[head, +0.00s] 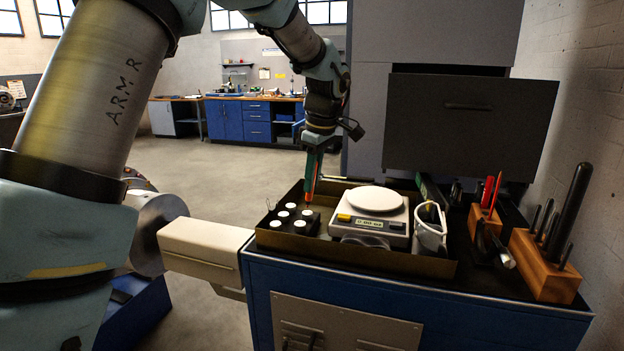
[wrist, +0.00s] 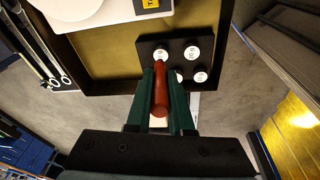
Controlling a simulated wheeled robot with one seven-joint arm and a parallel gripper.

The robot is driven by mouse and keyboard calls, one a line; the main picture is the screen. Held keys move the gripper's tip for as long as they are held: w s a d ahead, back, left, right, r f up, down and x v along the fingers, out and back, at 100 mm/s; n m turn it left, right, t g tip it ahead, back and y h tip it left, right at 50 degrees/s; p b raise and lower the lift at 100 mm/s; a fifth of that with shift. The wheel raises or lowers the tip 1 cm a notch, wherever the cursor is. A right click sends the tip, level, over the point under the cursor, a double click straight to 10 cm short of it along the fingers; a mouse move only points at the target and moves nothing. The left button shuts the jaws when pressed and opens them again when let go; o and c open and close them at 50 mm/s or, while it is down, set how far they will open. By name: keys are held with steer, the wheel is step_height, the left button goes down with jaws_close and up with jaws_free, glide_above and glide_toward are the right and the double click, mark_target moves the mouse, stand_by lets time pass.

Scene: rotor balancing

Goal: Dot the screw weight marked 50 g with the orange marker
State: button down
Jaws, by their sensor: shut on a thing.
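My gripper (head: 314,160) points down over the tray, its green fingers shut on the orange marker (head: 311,187). In the wrist view the marker (wrist: 160,95) looks red-brown and lies between the green fingers of my gripper (wrist: 160,76). The black weight block (head: 279,222) holds several white-topped screw weights. One front weight (head: 299,226) and one left weight (head: 276,224) show clearly. In the wrist view, one weight (wrist: 192,53) and another (wrist: 200,77) have printed tops, too small to read surely. The marker and fingers partly hide other weights. I cannot tell whether the marker tip touches any weight.
The block sits in the left of a shallow brown tray (head: 355,258). Wooden tool holders (head: 545,268) stand at the right of the blue cabinet (head: 400,315).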

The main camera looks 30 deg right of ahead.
steer(key=shift+f+b, duration=0.55)
steer(key=shift+f, duration=0.3)
stand_by(1.4)
steer(key=shift+r, duration=0.1)
steer(key=shift+r+p, duration=2.45)
steer(key=shift+r, duration=1)
